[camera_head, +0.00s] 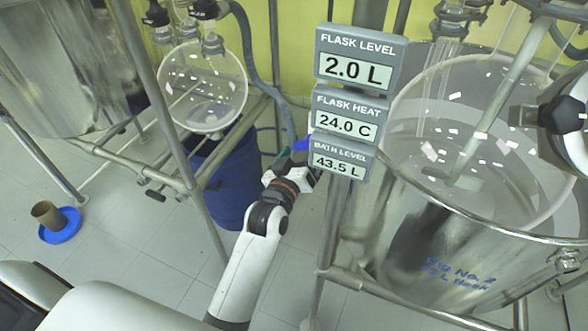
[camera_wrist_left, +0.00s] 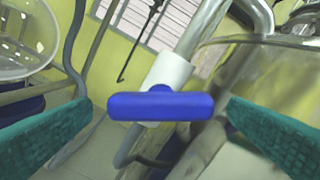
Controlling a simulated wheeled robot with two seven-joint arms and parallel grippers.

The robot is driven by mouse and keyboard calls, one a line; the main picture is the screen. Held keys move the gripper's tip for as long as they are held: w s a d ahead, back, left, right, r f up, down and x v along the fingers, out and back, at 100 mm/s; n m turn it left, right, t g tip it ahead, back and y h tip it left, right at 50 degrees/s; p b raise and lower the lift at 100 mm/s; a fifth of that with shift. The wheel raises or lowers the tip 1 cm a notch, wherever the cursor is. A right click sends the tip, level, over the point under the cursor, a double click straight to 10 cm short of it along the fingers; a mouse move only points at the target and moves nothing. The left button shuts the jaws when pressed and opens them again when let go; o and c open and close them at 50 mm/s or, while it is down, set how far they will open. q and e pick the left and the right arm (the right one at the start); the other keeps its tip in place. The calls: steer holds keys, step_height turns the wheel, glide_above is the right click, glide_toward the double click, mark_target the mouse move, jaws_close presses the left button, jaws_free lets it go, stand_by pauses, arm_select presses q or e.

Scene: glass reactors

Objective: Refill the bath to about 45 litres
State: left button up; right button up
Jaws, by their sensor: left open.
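The steel bath (camera_head: 440,262) stands at the right with blue writing on its wall and a large glass flask (camera_head: 500,150) inside. Its bath level display (camera_head: 341,160) reads 43.5 L. A valve with a blue bar handle (camera_wrist_left: 160,106) and a white collar (camera_wrist_left: 165,75) sits on a metal pipe in the left wrist view. A bit of blue (camera_head: 303,143) shows beside the display in the head view. My left gripper (camera_head: 298,172) is partly hidden behind the display. In the wrist view its green pads are apart on either side of the handle, with gaps visible. My right gripper is not seen.
Displays above read flask level (camera_head: 355,70) 2.0 L and flask heat (camera_head: 345,122) 24.0 C. Metal frame posts (camera_head: 165,110) stand close left of my arm. A blue bin (camera_head: 222,185) is behind. A brown cup (camera_head: 48,213) stands on a blue dish (camera_head: 62,232) at left.

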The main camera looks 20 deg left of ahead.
arm_select(q)
steer(key=s+b, duration=0.1)
steer(key=s, duration=0.9)
steer(key=shift+s+a+b, duration=0.15)
steer(key=shift+s+b, duration=0.05)
steer(key=shift+b, duration=0.2)
stand_by(6.6)
